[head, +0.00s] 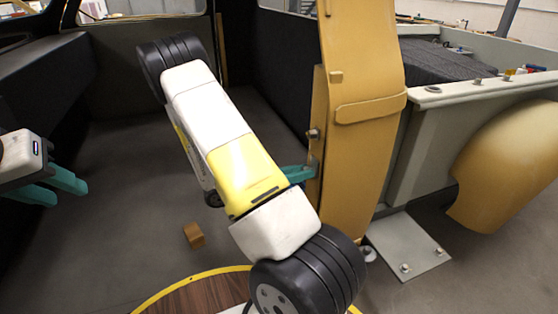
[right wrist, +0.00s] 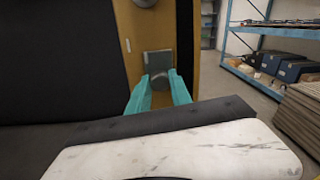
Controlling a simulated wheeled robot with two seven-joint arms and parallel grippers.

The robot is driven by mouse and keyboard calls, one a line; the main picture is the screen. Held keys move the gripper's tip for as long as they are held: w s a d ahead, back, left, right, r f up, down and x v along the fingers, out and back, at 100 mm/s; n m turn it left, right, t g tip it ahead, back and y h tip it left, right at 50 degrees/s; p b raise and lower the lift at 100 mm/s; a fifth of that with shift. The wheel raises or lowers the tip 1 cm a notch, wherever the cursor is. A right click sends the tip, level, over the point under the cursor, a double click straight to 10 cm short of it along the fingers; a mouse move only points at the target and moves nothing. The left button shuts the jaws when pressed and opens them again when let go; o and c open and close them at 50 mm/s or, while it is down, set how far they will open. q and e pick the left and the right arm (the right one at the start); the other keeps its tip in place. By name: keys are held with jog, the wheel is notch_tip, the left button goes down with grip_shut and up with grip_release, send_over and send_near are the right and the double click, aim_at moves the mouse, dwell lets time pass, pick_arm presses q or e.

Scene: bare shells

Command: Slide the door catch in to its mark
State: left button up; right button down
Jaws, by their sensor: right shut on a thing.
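The door catch (right wrist: 159,79) is a small grey metal piece on a grey plate, set on the yellow-tan door post (head: 362,110). In the right wrist view it sits between the teal fingertips of my right gripper (right wrist: 159,82), which is shut on it. In the head view my right gripper (head: 300,174) reaches the inner edge of the post, and the wrist partly hides it. The mark cannot be made out. My left gripper (head: 58,188) is open and empty at the left edge of the head view, far from the post.
A small brown block (head: 194,235) lies on the grey floor. A round metal knob (head: 313,133) sticks out of the post above the catch. A grey truck-bed shell with a tan fender (head: 510,165) stands at right. A dark bench (head: 50,85) lines the left.

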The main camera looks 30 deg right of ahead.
jog(key=shift+w+d, duration=0.15)
jog(key=shift+w, duration=1.4)
jog(key=c, duration=1.2)
grip_release()
jog(key=shift+o, duration=0.2)
jog(key=w+a, duration=0.1)
jog(key=a, duration=0.6)
jog(key=shift+a, duration=0.4)
